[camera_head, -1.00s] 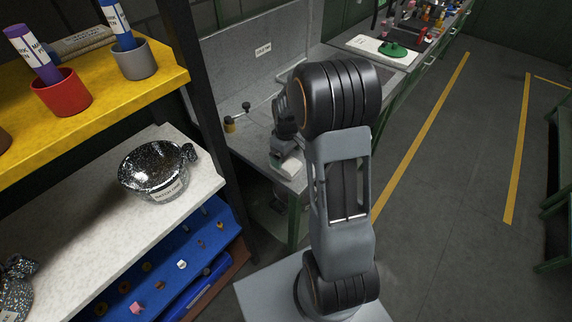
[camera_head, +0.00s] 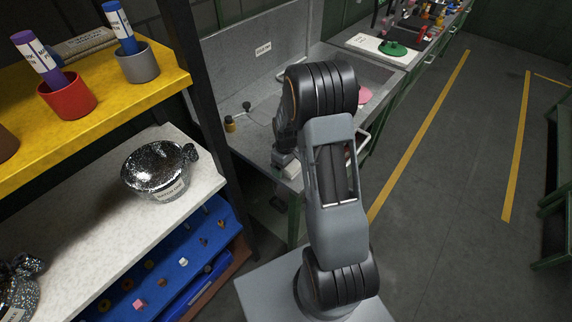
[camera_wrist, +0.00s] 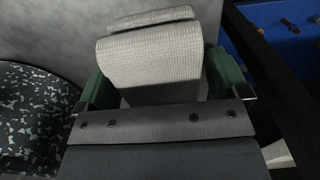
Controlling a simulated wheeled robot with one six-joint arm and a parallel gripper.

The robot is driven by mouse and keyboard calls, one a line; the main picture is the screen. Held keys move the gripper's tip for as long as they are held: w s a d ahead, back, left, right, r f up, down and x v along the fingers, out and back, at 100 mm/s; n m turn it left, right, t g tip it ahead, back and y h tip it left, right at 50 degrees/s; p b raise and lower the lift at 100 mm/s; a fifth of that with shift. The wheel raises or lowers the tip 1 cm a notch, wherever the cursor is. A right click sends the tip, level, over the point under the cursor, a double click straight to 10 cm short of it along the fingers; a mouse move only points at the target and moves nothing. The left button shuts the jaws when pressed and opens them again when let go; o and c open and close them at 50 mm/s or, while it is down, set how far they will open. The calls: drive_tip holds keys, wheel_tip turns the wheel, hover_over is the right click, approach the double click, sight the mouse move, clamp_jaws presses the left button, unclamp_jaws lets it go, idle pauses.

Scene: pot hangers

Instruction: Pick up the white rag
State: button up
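The white rag (camera_wrist: 155,60) is a pale, woven, folded cloth in the wrist view. It sits between the two green finger pads of my gripper (camera_wrist: 162,88), which touch it on both sides. The rag bulges out above the pads, with another fold at its top. In the head view my gripper (camera_head: 284,162) is at the near end of the grey bench, partly hidden by my own arm; the rag cannot be made out clearly there.
A dark speckled round thing (camera_wrist: 35,120) is at left in the wrist view, and a black post (camera_wrist: 265,70) at right. In the head view, a speckled pot (camera_head: 158,170) stands on the white shelf (camera_head: 95,215) left of my arm.

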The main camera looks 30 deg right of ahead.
drive_tip(key=c, duration=0.9)
drive_tip(key=shift+r, duration=0.15)
drive_tip(key=shift+r, duration=0.3)
wheel_tip(320, 180, up, 3)
drive_tip(key=shift+s+f+b, duration=0.1)
drive_tip(key=shift+f+b, duration=0.05)
drive_tip(key=shift+b, duration=0.55)
drive_tip(key=s+r, duration=0.3)
drive_tip(key=s+d+r, duration=0.1)
drive_tip(key=r, duration=0.1)
drive_tip(key=shift+s+b, duration=0.2)
drive_tip(key=shift+b, duration=0.2)
drive_tip(key=s+d+r+b, duration=0.1)
drive_tip(key=s+r, duration=0.3)
drive_tip(key=s, duration=0.5)
drive_tip(key=shift+d+r, duration=0.2)
drive_tip(key=shift+s, duration=0.1)
